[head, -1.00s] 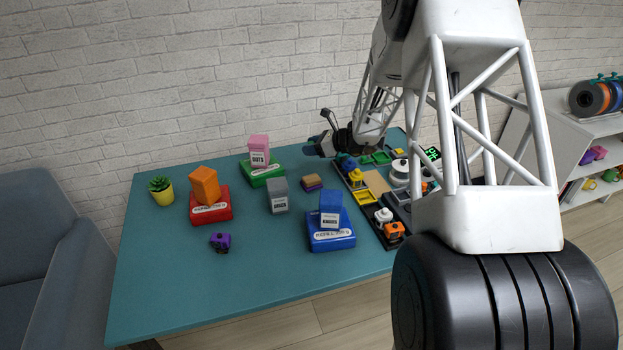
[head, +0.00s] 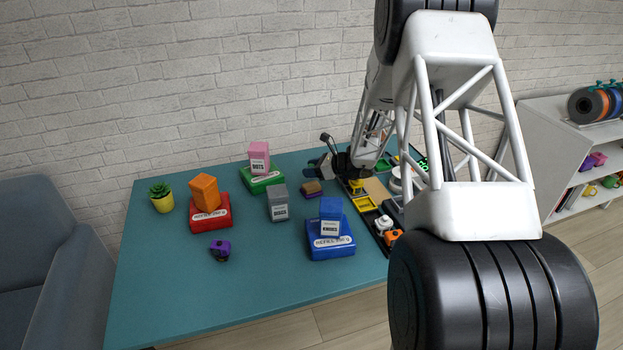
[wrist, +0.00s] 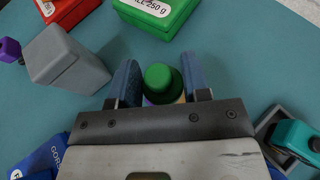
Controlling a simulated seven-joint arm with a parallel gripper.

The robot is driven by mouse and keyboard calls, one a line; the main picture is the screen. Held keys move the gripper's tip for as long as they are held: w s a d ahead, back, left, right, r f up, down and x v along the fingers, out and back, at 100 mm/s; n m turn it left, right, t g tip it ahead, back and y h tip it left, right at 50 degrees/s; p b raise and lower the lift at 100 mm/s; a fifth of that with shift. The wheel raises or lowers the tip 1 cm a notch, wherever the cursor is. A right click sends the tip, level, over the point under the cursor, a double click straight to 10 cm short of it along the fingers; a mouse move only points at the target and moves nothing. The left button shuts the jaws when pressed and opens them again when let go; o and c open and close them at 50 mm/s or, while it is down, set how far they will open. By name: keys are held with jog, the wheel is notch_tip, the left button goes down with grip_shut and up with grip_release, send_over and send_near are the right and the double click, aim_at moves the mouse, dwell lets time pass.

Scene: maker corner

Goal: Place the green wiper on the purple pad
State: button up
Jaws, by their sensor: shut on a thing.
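My gripper (head: 321,168) is near the back right of the teal table in the head view. In the wrist view my gripper (wrist: 160,82) has its two blue fingers on either side of the green wiper (wrist: 160,77), whose round green top shows between them. It is shut on the wiper. A small block with a brown top and a purple base (head: 312,193), apparently the purple pad, lies on the table just below the gripper in the head view. A purple edge and a pale patch show under the wiper in the wrist view; their contact is hidden.
A grey box (head: 278,203) stands left of the gripper. A green box (head: 262,183) carries a pink box, a red box (head: 211,215) an orange one, a blue box (head: 331,245) a smaller blue one. A crowded tray (head: 368,205) lies right.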

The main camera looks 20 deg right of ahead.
aim_at(311, 185)
jog(key=shift+f, duration=0.25)
jog(key=shift+f, duration=1.8)
jog(key=shift+f, duration=0.1)
jog(key=o, duration=0.9)
jog(key=v, duration=1.2)
jog(key=shift+a+r, duration=0.1)
jog(key=shift+r, duration=0.2)
